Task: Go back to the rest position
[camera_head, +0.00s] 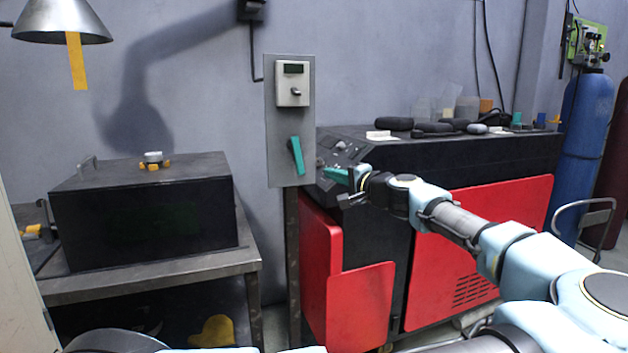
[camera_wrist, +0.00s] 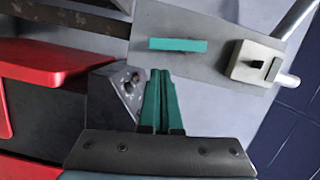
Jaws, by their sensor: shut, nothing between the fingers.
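My gripper (camera_head: 330,172) has teal fingers and is shut with nothing between them. In the head view its tips point left, close to the right edge of a grey upright panel. In the wrist view my gripper (camera_wrist: 158,78) shows its two fingers together, pointing at the panel (camera_wrist: 218,75). The panel (camera_head: 277,120) carries a teal lever (camera_head: 296,156), tilted slightly from upright, and a white switch box (camera_head: 292,84) above it. The lever (camera_wrist: 178,45) and the box (camera_wrist: 256,63) also show in the wrist view. The fingers look apart from the lever.
A black and red machine (camera_head: 440,165) stands behind and below my arm, with dark items on top. A black box (camera_head: 145,210) sits on a metal table (camera_head: 150,285) at left. A blue gas cylinder (camera_head: 585,140) stands at right. A lamp (camera_head: 62,22) hangs top left.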

